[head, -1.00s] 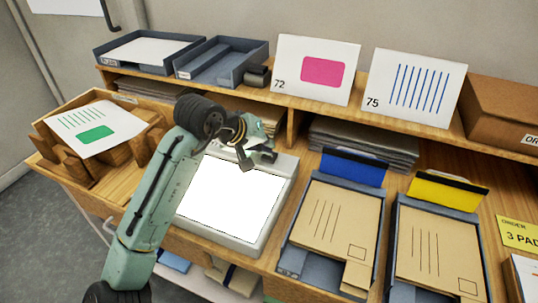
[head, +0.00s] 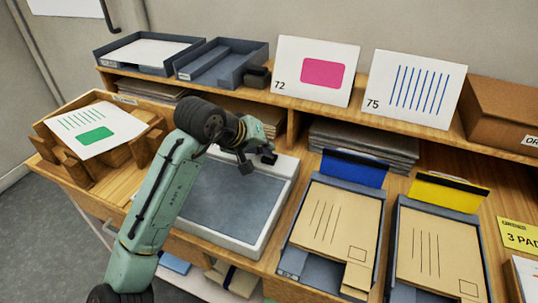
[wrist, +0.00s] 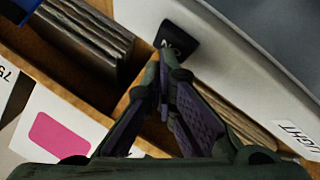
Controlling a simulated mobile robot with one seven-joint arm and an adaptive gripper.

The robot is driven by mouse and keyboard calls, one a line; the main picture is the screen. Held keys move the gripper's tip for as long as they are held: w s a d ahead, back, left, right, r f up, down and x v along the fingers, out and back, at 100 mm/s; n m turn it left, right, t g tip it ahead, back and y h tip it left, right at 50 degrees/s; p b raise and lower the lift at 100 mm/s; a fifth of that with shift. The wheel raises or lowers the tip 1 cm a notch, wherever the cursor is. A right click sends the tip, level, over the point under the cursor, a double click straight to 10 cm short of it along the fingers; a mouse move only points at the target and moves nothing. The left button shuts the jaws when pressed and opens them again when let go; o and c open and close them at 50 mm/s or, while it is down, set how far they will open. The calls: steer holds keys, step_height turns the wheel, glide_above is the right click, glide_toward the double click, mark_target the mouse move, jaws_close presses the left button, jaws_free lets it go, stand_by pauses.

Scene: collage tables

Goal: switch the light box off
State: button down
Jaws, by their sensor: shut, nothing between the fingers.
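The light box (head: 232,197) lies on the table with a pale frame and a dark grey, unlit panel. My gripper (head: 254,164) is over the frame's back right corner, its fingers shut and empty. In the wrist view the two fingers (wrist: 164,90) point at a small black switch (wrist: 177,40) on the light box's pale frame (wrist: 225,60). The fingertips are close to the switch; I cannot tell whether they touch it. A label reading LIGHT (wrist: 297,138) is on the frame.
Trays with brown envelopes (head: 335,215) stand right of the light box, with blue and yellow clips behind. A wooden sorter (head: 125,185) holding a printed sheet is at left. Above, a shelf bears card 72 (head: 316,70), card 75 (head: 412,88) and grey trays (head: 222,62).

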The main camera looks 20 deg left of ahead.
steer(key=shift+r+p, duration=0.4)
steer(key=shift+r, duration=0.2)
steer(key=shift+r, duration=0.1)
step_height(320, 180, up, 6)
steer(key=p, duration=0.5)
